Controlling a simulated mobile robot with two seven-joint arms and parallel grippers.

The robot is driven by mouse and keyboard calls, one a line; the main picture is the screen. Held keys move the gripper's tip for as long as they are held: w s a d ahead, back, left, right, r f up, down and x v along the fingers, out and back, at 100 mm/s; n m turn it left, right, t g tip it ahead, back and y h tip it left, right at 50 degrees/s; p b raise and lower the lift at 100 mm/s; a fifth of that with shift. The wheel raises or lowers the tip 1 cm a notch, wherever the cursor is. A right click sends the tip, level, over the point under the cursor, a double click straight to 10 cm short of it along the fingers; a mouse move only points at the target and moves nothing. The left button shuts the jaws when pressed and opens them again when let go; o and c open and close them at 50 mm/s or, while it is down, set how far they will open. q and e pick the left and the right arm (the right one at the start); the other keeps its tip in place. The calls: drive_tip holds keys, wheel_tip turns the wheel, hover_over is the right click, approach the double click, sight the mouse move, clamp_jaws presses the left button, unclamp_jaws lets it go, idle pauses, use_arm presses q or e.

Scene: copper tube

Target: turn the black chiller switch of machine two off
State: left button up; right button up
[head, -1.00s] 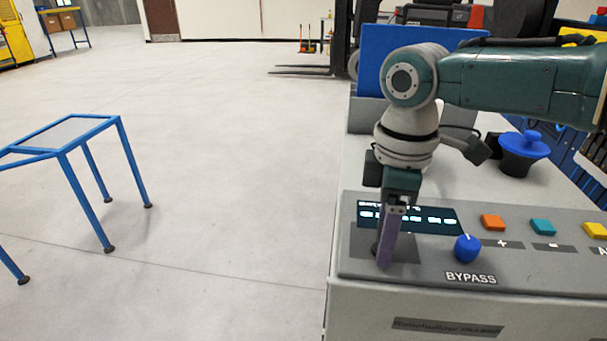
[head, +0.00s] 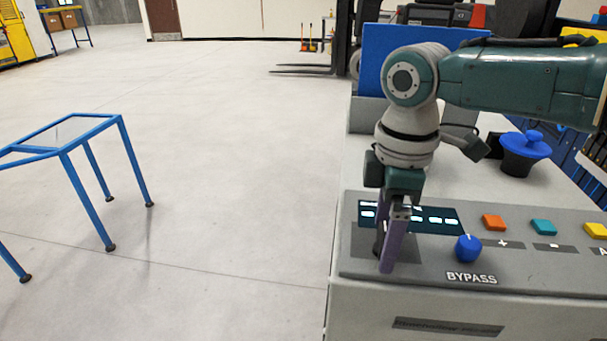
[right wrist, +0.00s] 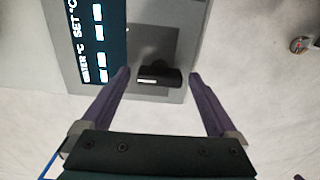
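The black chiller switch (right wrist: 165,76) sits on a dark plate at the panel's corner, with a white mark on its knob. In the right wrist view it lies between the two purple fingers of my right gripper (right wrist: 159,74). The fingers are spread, with a gap to the knob on each side. In the head view my right gripper (head: 387,256) points down at the panel, and its fingers hide most of the switch. A lit display (head: 435,219) is beside the switch. My left gripper is not in view.
A blue knob (head: 468,248) marked BYPASS sits right of the gripper. Orange (head: 494,222), teal (head: 543,227) and yellow (head: 595,230) buttons line the panel. A blue-lidded black pot (head: 525,152) stands behind. A blue-framed table (head: 75,145) stands on open floor at left.

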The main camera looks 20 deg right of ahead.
wheel_tip(320, 180, up, 10)
drive_tip(key=p, duration=0.1)
idle(0.5)
drive_tip(key=shift+f, duration=0.1)
